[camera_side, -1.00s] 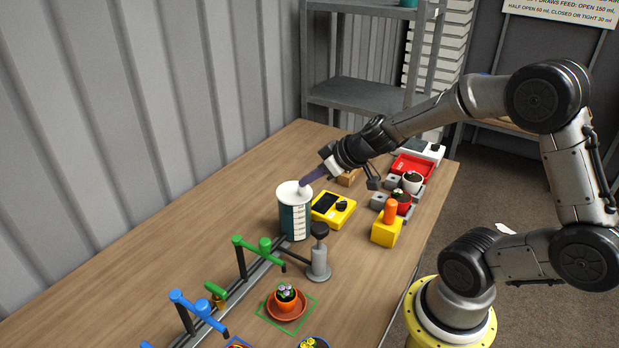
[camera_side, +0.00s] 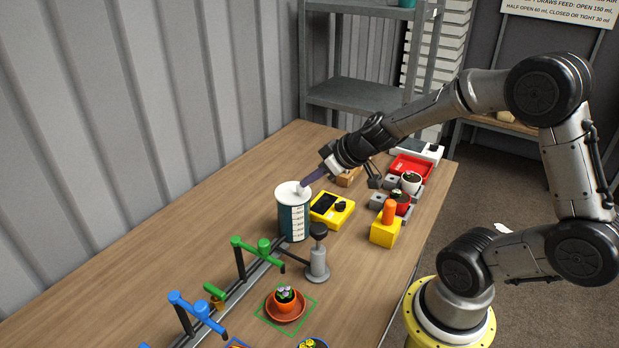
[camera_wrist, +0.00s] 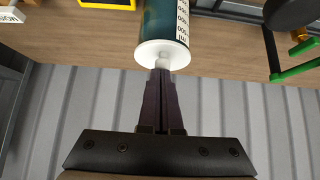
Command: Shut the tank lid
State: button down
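The tank (camera_side: 290,217) is a teal cylinder with a pale measuring scale, standing upright on the bench. Its white round lid (camera_side: 284,192) lies across the top with a small white knob (camera_side: 302,188). I see no clear gap under it, but how tightly it sits cannot be told. My gripper (camera_side: 306,183) reaches down at a slant from the upper right, its dark purple fingertips at the knob. In the wrist view the fingers (camera_wrist: 161,75) are close together with the knob (camera_wrist: 163,60) at their tips; they appear shut on it, partly hiding it.
A yellow device (camera_side: 332,210) stands right of the tank, and a grey post with a black top (camera_side: 318,262) stands in front. Green (camera_side: 258,250) and blue (camera_side: 196,310) taps line a rail. A potted flower (camera_side: 286,299) sits in a saucer. The bench left of the tank is clear.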

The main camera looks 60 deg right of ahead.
jog(key=s, duration=0.9)
jog(key=s+a+r+n+y, duration=0.25)
jog(key=a+r+n, duration=0.25)
jog(key=a+r, duration=0.5)
jog(key=s+m+g+h, duration=0.2)
jog(key=s+m, duration=0.3)
jog(key=s, duration=0.3)
jog(key=shift+s+g, duration=0.35)
jog(key=shift+g, duration=0.15)
jog(key=shift+d+r, duration=0.1)
